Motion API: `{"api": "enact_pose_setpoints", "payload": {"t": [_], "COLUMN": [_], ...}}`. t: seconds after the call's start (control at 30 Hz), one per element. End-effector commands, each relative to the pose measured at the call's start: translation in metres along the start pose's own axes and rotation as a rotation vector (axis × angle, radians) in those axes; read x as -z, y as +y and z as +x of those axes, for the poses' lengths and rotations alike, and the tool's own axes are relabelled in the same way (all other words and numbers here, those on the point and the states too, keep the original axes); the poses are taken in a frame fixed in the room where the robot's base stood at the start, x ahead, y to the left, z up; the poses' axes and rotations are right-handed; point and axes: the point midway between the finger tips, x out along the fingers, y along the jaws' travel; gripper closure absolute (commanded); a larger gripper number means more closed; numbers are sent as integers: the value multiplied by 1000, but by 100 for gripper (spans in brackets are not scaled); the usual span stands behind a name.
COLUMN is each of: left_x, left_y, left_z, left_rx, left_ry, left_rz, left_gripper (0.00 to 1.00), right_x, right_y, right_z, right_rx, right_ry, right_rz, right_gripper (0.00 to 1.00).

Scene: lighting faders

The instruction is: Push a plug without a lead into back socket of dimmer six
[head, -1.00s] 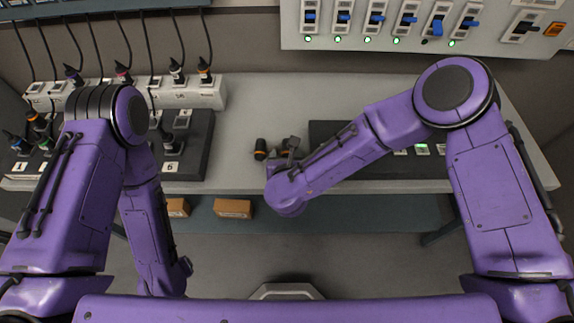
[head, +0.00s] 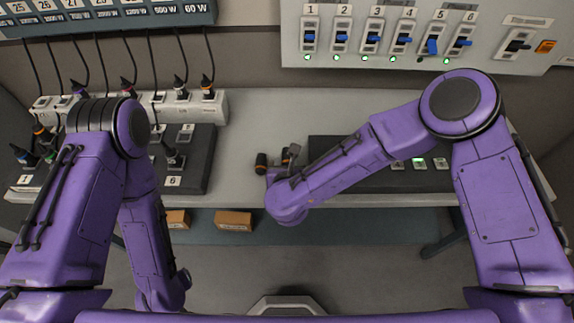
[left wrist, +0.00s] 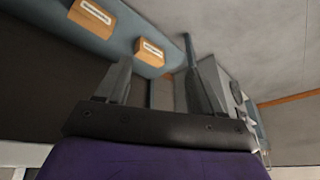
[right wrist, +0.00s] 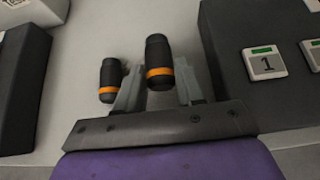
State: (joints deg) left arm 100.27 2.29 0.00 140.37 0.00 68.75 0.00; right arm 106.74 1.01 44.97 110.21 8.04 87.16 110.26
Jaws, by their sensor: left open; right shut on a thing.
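Two black plugs with orange rings and no leads show in the right wrist view. One plug (right wrist: 158,62) is between the fingers of my right gripper (right wrist: 158,85), which is shut on it. The other plug (right wrist: 110,80) is outside the left finger; it shows on the table in the head view (head: 261,163). Dimmer six, labelled 6 (head: 173,181), is at the right end of the black unit (head: 195,165). My left gripper (left wrist: 158,85) is open and empty, below table level.
A white strip (head: 215,106) with several leaded plugs runs behind the black unit. A second dark unit (head: 330,145) lies right, partly behind my right arm. The switch panel (head: 400,30) hangs at the back. Boxes (head: 233,220) sit on the lower shelf.

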Motion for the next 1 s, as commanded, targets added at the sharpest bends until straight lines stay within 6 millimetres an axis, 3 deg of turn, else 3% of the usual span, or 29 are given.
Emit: {"api": "enact_pose_setpoints", "payload": {"t": [0.2,0.57,0.67,0.8,0.93,1.0], "left_x": [6,5,2,-5,-11,-14], "left_y": [-1,-1,0,1,2,3], "left_z": [-15,-12,-5,12,27,34], "left_rx": [0,0,0,0,0,0], "left_ry": [0,0,0,0,0,0], "left_rz": [0,0,0,0,0,0], "left_gripper": [33,33,33,33,33,56], "right_x": [-19,-21,-32,-58,-81,-90], "right_y": [0,-6,-30,-89,-141,-163], "right_z": [-12,-10,-3,2,-8,-17], "right_rx": [0,5,17,37,34,26], "right_ry": [1,0,-2,-3,-5,-5], "right_rz": [0,3,14,34,34,28], "right_gripper": [94,94,94,94,94,94]}}
